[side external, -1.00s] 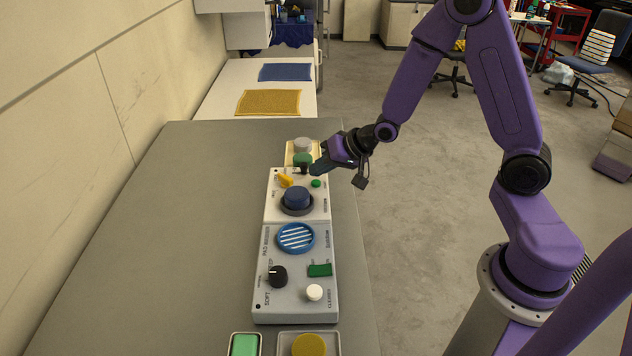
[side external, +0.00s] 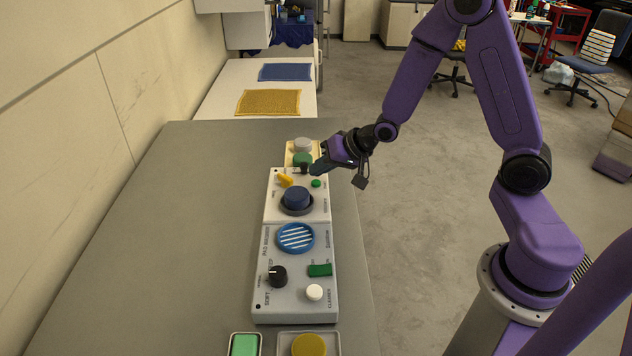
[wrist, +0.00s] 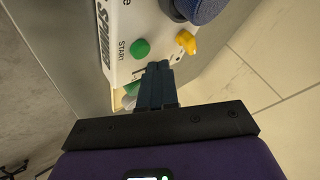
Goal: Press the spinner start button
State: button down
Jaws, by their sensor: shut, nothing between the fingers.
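The spinner start button is a small green round button (side external: 316,183) on the white spinner unit (side external: 272,212). In the wrist view the green button (wrist: 140,48) has START printed beside it, and the white panel (wrist: 122,32) bears the word SPINNER. My gripper (side external: 316,171) is shut and empty, just beyond the button near the unit's far end. In the wrist view my gripper's dark blue fingertips (wrist: 157,66) are together, a little below and right of the button in the picture. They appear apart from it.
A yellow lever (side external: 286,181) and a blue round pad (side external: 297,198) are on the same unit. A grey pad-washer unit (side external: 258,290) with a black knob (side external: 278,276) stands in front. Grey and green discs lie behind, on a pale tray. The grey table (side external: 180,240) is clear at left.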

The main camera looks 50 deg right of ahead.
aim_at(320, 182)
jog(key=shift+f, duration=0.15)
jog(key=shift+f, duration=0.3)
jog(key=shift+f, duration=0.45)
dwell(0.9)
dwell(0.4)
jog(key=shift+r, duration=0.85)
jog(key=shift+r, duration=0.1)
jog(key=shift+r, duration=2.45)
